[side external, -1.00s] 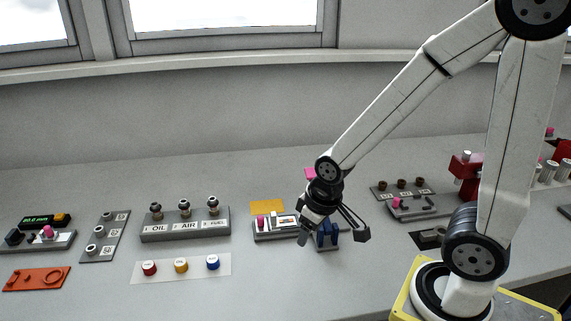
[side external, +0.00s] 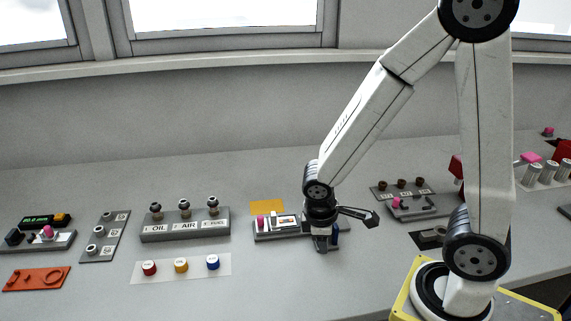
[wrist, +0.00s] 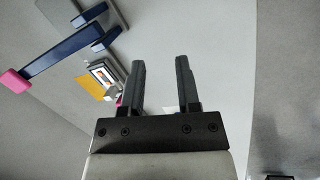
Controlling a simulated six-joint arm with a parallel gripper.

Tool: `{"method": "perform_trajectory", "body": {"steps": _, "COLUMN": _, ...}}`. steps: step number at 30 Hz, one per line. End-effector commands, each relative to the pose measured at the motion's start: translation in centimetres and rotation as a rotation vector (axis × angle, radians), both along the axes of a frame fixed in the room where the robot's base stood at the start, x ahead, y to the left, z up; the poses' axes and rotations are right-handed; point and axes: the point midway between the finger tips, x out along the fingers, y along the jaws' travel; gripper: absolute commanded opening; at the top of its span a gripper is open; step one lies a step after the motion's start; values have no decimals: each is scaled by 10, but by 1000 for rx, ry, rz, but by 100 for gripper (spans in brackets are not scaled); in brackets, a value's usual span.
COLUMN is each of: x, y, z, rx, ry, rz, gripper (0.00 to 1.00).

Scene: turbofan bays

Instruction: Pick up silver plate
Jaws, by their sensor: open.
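My gripper (side external: 323,243) is open and empty, over the bench beside the grey fixture in the middle of the bench. In the wrist view my gripper (wrist: 160,65) shows two dark fingers spread apart, with grey surface between them. A small silver framed plate (side external: 286,221) appears to lie on the grey fixture (side external: 262,236), just left of my gripper. It seems to be the pale framed piece (wrist: 103,73) left of the fingers in the wrist view. I cannot tell for certain that this is the silver plate.
A blue bar with a pink end (wrist: 17,80) crosses the wrist view's left side; its blue part (side external: 336,238) is mostly hidden behind my gripper in the side view. A yellow sheet (side external: 266,207) lies behind the fixture. A bench rack labelled OIL and AIR (side external: 185,230) stands left.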

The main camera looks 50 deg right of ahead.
Motion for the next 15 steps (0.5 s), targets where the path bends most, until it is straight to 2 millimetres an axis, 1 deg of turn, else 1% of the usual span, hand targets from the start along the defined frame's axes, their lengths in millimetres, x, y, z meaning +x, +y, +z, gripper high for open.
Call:
{"method": "perform_trajectory", "body": {"steps": 1, "x": -1, "y": -4, "z": -4, "rx": -38, "ry": 37, "rz": 58, "gripper": 41}}
{"method": "perform_trajectory", "body": {"steps": 7, "x": 1, "y": -24, "z": -14, "rx": -201, "ry": 166, "rz": 297, "gripper": 41}}
{"method": "perform_trajectory", "body": {"steps": 11, "x": 8, "y": -36, "z": -18, "rx": -312, "ry": 239, "rz": 453, "gripper": 41}}
{"method": "perform_trajectory", "body": {"steps": 15, "x": 20, "y": -47, "z": -21, "rx": -436, "ry": 305, "rz": 622, "gripper": 41}}
